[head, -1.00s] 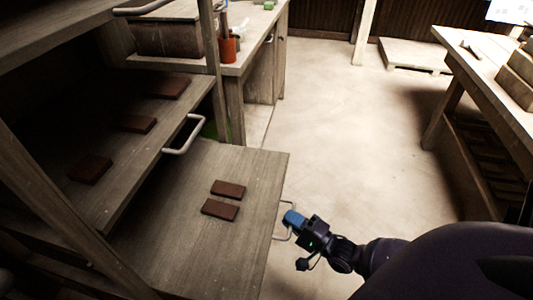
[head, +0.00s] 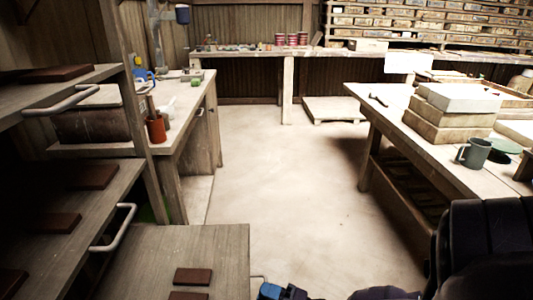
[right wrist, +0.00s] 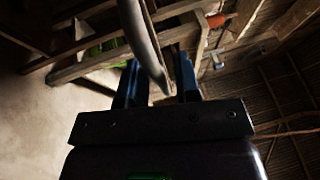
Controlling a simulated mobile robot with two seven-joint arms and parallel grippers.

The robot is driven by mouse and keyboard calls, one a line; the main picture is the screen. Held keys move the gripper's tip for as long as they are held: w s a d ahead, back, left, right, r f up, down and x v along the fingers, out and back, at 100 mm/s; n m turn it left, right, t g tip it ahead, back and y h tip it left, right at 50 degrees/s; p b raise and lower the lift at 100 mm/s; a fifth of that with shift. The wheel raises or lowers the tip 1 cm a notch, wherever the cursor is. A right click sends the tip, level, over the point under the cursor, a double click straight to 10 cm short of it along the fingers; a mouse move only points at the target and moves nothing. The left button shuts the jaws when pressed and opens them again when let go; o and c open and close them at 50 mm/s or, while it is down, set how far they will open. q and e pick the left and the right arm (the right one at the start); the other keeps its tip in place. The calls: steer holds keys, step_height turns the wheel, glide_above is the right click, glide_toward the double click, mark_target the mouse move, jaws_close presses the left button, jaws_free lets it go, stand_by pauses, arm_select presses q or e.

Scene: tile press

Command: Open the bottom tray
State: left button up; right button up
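The bottom tray (head: 215,245) is a grey wooden board that sticks well out of the rack at the lower left of the head view. Brown tiles (head: 193,276) lie on it. Its metal handle (head: 259,278) barely shows at its right edge. My right gripper (head: 270,291) is at that handle, cut by the bottom of the picture. In the right wrist view the curved grey handle (right wrist: 143,35) runs between the two blue fingers of my right gripper (right wrist: 157,85). The fingers stand apart, with visible gaps beside the bar. My left gripper is not in view.
Higher trays with tiles and handles (head: 113,228) are above the bottom tray at left. A table (head: 440,150) with stacked blocks and a grey mug (head: 474,153) is at right. Pale floor between is clear.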

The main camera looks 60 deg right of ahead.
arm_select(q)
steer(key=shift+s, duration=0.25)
arm_select(e)
steer(key=shift+o, duration=0.3)
steer(key=shift+s, duration=0.1)
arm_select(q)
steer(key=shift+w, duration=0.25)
arm_select(e)
steer(key=v, duration=1)
steer(key=shift+s, duration=0.3)
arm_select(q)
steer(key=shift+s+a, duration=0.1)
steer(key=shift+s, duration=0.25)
arm_select(e)
steer(key=shift+d+f, duration=0.1)
